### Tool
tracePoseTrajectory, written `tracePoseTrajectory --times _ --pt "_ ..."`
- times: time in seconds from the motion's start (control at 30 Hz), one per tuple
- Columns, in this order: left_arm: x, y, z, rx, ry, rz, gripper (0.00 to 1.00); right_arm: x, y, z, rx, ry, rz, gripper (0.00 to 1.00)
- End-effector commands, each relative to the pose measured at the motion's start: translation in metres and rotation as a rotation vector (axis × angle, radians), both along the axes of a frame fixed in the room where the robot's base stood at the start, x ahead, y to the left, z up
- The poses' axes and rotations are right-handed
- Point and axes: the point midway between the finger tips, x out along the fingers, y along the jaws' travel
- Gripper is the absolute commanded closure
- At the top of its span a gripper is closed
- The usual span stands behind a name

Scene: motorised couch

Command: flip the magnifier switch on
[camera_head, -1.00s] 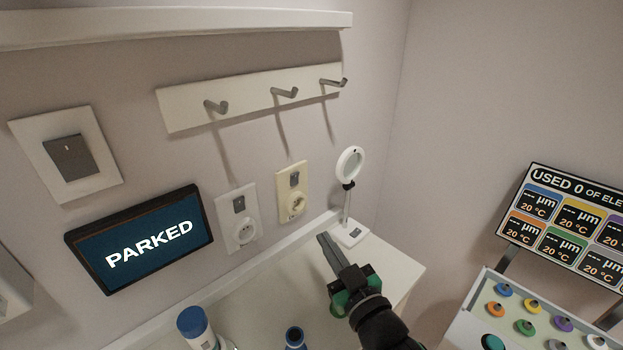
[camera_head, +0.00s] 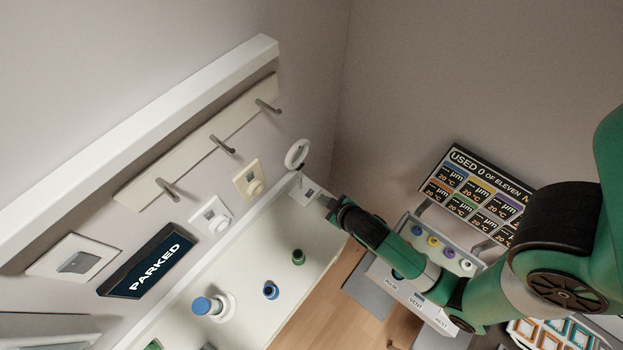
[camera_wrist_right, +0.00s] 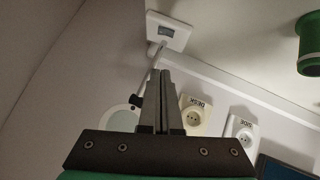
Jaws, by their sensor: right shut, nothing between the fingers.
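The magnifier, a white ring lens (camera_head: 297,153) on a thin stem, rises from a small white base (camera_head: 303,194) at the far corner of the white counter. In the right wrist view its base (camera_wrist_right: 180,40) carries a small grey switch (camera_wrist_right: 166,31), and the ring (camera_wrist_right: 121,119) is partly hidden behind my gripper. I cannot tell which way the switch is tipped. My right gripper (camera_head: 326,202) is shut and empty, its tips just beside the base. In the right wrist view the closed fingers (camera_wrist_right: 163,75) point toward the base, below the switch in the picture. My left gripper is not in view.
Two wall outlets (camera_head: 250,178) (camera_head: 211,216) sit left of the magnifier, under a hook rail (camera_head: 195,150). Blue-capped and green containers (camera_head: 298,257) stand on the counter (camera_head: 315,245). A button panel (camera_head: 440,255) and a sign (camera_head: 480,195) are to the right.

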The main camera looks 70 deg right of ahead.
Motion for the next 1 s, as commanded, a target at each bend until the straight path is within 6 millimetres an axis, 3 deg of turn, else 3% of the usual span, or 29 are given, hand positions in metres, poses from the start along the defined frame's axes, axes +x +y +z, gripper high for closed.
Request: tracePoseTrajectory --times 0.47,0.63,1.0 --pt "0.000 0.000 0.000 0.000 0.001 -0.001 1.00 0.004 -0.003 0.000 -0.001 -0.004 -0.003 1.00" --pt "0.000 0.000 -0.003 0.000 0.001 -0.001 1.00 0.018 -0.014 -0.016 0.000 -0.005 -0.004 1.00" --pt "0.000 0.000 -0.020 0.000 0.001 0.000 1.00 0.062 -0.048 -0.072 0.000 -0.003 -0.004 1.00"
